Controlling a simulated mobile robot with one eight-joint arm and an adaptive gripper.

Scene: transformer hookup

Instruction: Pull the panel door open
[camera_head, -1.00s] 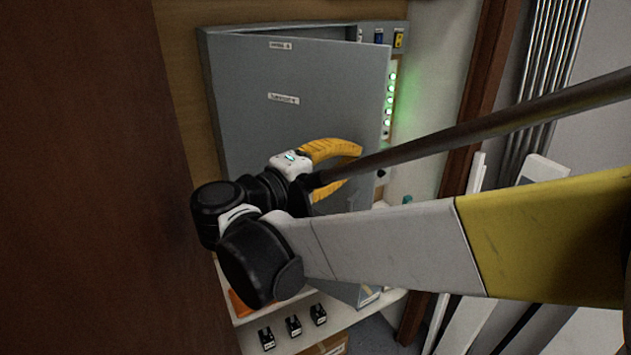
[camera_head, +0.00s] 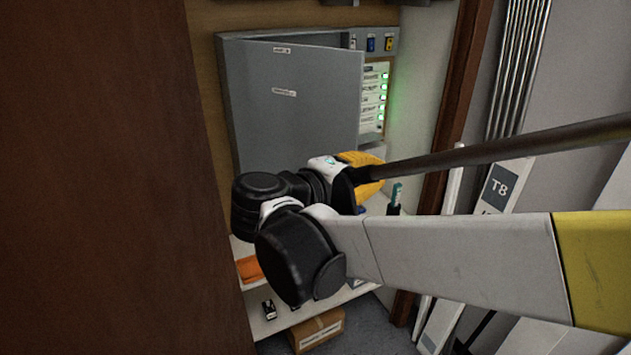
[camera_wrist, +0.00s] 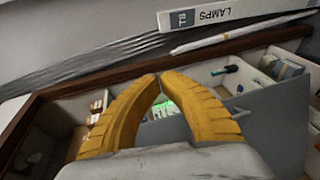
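The grey panel door (camera_head: 295,105) hangs ajar on the wall cabinet, hinged at its left. Its right edge stands off the cabinet, and a row of green lights shows inside. My gripper (camera_head: 372,172) is at the door's lower right, partly hidden behind my wrist. In the wrist view its two yellow fingers (camera_wrist: 158,76) meet at their tips, with nothing visible between the tips. A grey surface, apparently the door (camera_wrist: 275,118), lies right of the fingers there. Whether the fingers touch the door cannot be seen.
A shelf below holds an orange item (camera_head: 249,268) and a small black block (camera_head: 269,309). A cardboard box (camera_head: 318,330) sits under it. A brown wooden panel (camera_head: 95,180) blocks the left. White labelled strips (camera_head: 497,187) and metal rods (camera_head: 517,65) stand at the right.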

